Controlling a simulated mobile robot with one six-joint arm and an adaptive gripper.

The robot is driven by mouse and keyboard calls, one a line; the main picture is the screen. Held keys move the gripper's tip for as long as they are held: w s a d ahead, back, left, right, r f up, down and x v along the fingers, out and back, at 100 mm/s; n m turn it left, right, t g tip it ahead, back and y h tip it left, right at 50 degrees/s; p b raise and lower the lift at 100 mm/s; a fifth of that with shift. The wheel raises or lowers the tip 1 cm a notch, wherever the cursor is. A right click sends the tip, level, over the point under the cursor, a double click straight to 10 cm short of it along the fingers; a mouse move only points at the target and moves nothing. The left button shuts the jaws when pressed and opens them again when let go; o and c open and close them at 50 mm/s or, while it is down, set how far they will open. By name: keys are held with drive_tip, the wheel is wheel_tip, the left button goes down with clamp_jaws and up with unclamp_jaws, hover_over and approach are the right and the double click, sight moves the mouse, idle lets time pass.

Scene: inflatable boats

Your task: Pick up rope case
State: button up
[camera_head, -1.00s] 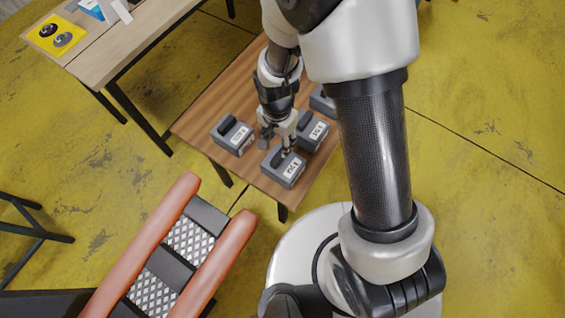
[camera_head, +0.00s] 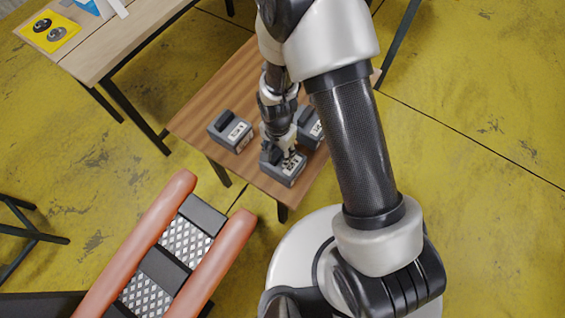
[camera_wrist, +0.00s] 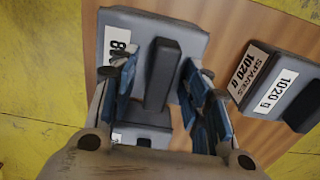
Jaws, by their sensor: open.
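Several grey cases with dark top handles and white labels stand on the small wooden table (camera_head: 192,117). My gripper (camera_head: 280,150) is low over the front case (camera_head: 283,172). In the wrist view my gripper (camera_wrist: 159,76) is open, its blue-padded fingers on either side of the dark upright handle (camera_wrist: 162,75) of a grey case (camera_wrist: 200,38). That case's label is partly covered by a finger, and no label reads as rope. Whether the fingers touch the handle cannot be told.
Another case (camera_head: 231,131) stands to the left and one (camera_head: 313,128) behind to the right, partly hidden by my arm. The wrist view shows a case marked SPARES (camera_wrist: 280,88) close on the right. A larger table (camera_head: 120,45) stands at the back left; an orange-tubed boat (camera_head: 150,235) is in front.

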drive_tip(key=shift+c, duration=0.2)
clamp_jaws()
idle(0.9)
